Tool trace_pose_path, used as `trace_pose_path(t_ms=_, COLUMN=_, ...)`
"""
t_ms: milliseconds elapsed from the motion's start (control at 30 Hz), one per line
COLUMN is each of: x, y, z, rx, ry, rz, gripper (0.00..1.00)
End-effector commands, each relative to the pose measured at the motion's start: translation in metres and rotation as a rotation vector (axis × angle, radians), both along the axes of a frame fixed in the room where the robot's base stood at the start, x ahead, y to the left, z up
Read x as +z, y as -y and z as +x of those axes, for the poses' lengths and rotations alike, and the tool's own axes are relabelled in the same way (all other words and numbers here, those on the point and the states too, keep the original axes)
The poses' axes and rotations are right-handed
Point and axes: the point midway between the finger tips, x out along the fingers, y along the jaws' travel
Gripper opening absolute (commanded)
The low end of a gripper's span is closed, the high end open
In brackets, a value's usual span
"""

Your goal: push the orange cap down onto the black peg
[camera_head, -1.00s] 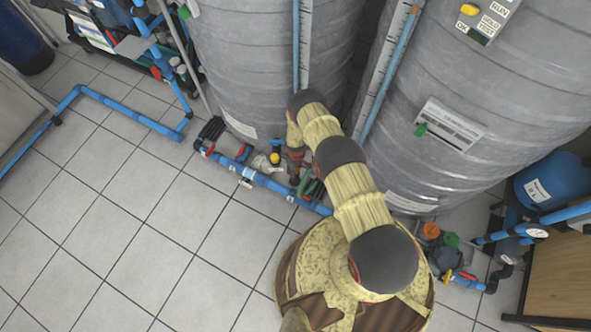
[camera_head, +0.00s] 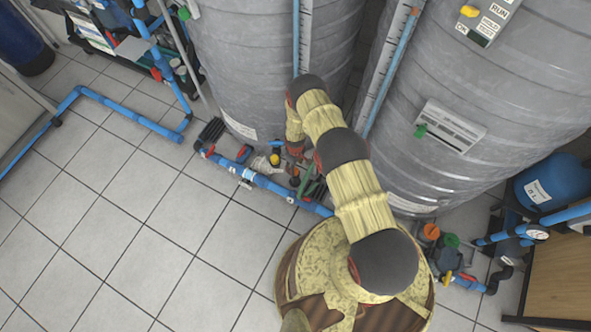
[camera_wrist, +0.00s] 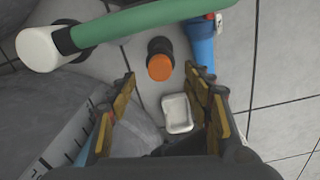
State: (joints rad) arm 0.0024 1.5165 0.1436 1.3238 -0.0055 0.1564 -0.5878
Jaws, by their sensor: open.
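The orange cap (camera_wrist: 159,67) shows in the wrist view as a round orange face on a black cylindrical body (camera_wrist: 158,47). I cannot tell how far down it sits on the peg. My gripper (camera_wrist: 160,73) is open, with one finger on each side of the cap in the picture and neither visibly touching it. In the head view my gripper (camera_head: 296,150) hangs beside the left grey tank. A small dark orange top (camera_head: 295,171) just below it in the picture appears to be the same cap.
A green pipe with a white end (camera_wrist: 44,48) crosses the wrist view's upper left. A blue pipe (camera_wrist: 203,45) and white dish (camera_wrist: 178,114) lie to the right. Grey tanks (camera_head: 260,60) stand close behind my arm. Tiled floor (camera_head: 170,220) is clear at left.

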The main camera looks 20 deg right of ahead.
Motion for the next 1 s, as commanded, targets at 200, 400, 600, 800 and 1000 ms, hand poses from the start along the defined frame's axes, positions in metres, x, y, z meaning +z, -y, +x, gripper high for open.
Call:
trace_pose_path(t_ms=200, x=0.036, y=0.000, z=0.000, rx=0.000, ry=0.001, rz=0.001, gripper=0.50)
trace_pose_path(t_ms=400, x=0.057, y=0.000, z=0.000, rx=0.000, ry=0.000, rz=0.000, gripper=0.50)
trace_pose_path(t_ms=600, x=0.065, y=0.000, z=-0.001, rx=0.000, ry=-0.002, rz=0.000, gripper=0.50)
trace_pose_path(t_ms=800, x=0.065, y=0.000, z=-0.001, rx=0.000, ry=-0.001, rz=0.000, gripper=0.50)
trace_pose_path(t_ms=1000, x=0.065, y=0.000, z=-0.001, rx=0.000, ry=-0.001, rz=0.000, gripper=0.50)
